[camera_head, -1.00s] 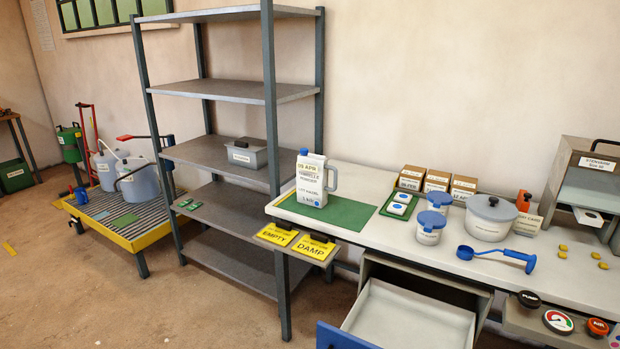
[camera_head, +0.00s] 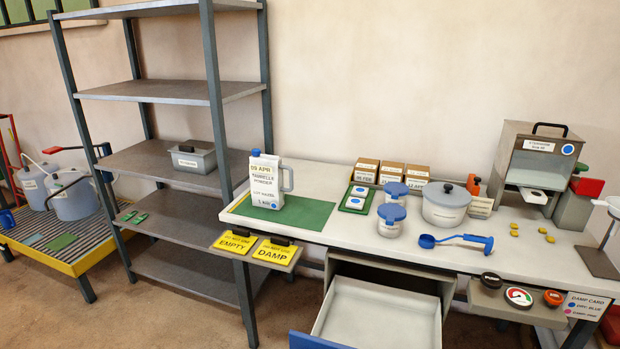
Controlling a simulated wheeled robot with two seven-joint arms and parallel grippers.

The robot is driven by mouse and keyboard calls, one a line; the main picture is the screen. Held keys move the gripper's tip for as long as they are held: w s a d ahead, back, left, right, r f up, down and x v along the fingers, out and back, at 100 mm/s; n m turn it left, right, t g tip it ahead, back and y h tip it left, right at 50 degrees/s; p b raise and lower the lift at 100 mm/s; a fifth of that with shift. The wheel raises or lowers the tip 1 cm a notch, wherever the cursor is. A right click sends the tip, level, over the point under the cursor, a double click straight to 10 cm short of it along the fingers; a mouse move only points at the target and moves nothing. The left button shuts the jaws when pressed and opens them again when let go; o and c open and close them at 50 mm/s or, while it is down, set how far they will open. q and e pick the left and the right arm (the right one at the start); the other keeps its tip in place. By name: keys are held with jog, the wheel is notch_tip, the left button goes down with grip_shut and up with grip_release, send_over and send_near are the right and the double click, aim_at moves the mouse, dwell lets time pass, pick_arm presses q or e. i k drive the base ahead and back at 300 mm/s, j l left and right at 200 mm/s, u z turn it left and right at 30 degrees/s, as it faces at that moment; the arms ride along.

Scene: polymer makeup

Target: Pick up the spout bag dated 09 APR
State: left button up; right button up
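The spout bag (camera_head: 266,183) is a white upright pack with a blue cap and a grey side handle. Neither of my grippers is in the view.
The bench (camera_head: 345,235) also holds small boxes (camera_head: 391,172), lidded jars (camera_head: 391,220), a pot (camera_head: 445,205) and a blue scoop (camera_head: 455,241). A drawer (camera_head: 375,315) stands open below.

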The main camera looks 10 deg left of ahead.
aim_at(269, 190)
jog(key=i+j+z, duration=0.2)
jog(key=j, duration=0.15)
jog(key=i+j+z, duration=0.15)
jog(key=j, duration=0.15)
jog(key=i+j+z, duration=0.2)
jog(key=j, duration=0.2)
jog(key=j+z, duration=0.15)
jog(key=j, duration=0.2)
jog(key=j+z, duration=0.2)
jog(key=j, duration=0.2)
jog(key=i, duration=0.05)
